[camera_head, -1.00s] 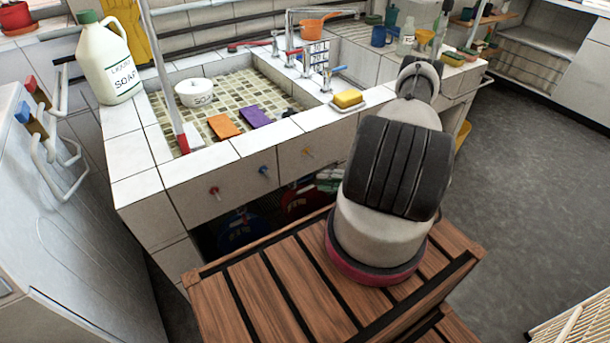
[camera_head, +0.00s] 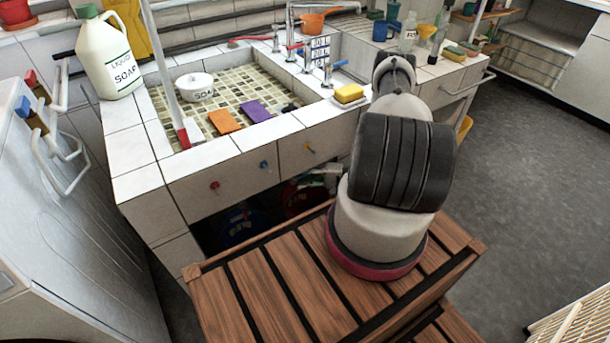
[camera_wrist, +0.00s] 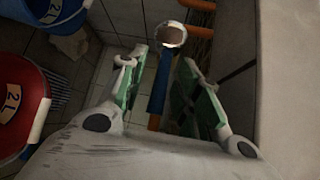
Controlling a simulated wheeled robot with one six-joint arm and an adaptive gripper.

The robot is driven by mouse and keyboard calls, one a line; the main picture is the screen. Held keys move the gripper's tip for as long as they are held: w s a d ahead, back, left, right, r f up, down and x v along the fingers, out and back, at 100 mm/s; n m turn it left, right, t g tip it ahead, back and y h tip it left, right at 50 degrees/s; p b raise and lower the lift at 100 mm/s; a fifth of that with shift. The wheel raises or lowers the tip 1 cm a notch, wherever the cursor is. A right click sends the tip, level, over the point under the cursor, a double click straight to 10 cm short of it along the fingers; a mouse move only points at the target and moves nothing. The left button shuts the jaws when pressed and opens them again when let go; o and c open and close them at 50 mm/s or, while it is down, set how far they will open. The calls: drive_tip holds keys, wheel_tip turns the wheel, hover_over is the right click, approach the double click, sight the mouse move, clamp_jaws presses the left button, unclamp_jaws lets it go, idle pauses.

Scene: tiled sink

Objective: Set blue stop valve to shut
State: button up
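A small blue valve knob (camera_head: 263,164) sits on the tiled front of the sink counter, between a red knob (camera_head: 214,185) and an orange-yellow knob (camera_head: 309,147). My gripper (camera_head: 322,174) is low at the counter front, right of the blue knob and partly hidden by my arm. In the wrist view, my gripper (camera_wrist: 163,62) has its two green-padded fingers apart. A blue bar (camera_wrist: 160,85) with a round pale end (camera_wrist: 172,34) shows between them. I cannot tell whether the fingers touch it, or whether it belongs to the blue valve.
A blue bucket (camera_wrist: 55,12) and a red bucket (camera_wrist: 18,105) stand at the left in the wrist view. A pale surface (camera_wrist: 290,80) is close on the right. In the head view, a slatted wooden stand (camera_head: 275,290) is in front of the counter.

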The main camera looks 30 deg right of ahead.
clamp_jaws()
drive_tip(key=shift+f, duration=0.1)
drive_tip(key=shift+a+f+m+t+y, duration=0.25)
drive_tip(key=shift+f+m+t+y, duration=0.35)
drive_tip(key=shift+m+t, duration=0.5)
drive_tip(key=shift+a+f+m+t+y, duration=0.25)
drive_tip(key=shift+f+m+t+y, duration=0.4)
drive_tip(key=shift+m, duration=0.7)
drive_tip(key=shift+a+f+m+t+y, duration=0.3)
drive_tip(key=shift+f+m+t, duration=0.2)
drive_tip(key=shift+m+t, duration=0.65)
drive_tip(key=shift+m, duration=0.3)
drive_tip(key=shift+o, duration=0.7)
unclamp_jaws()
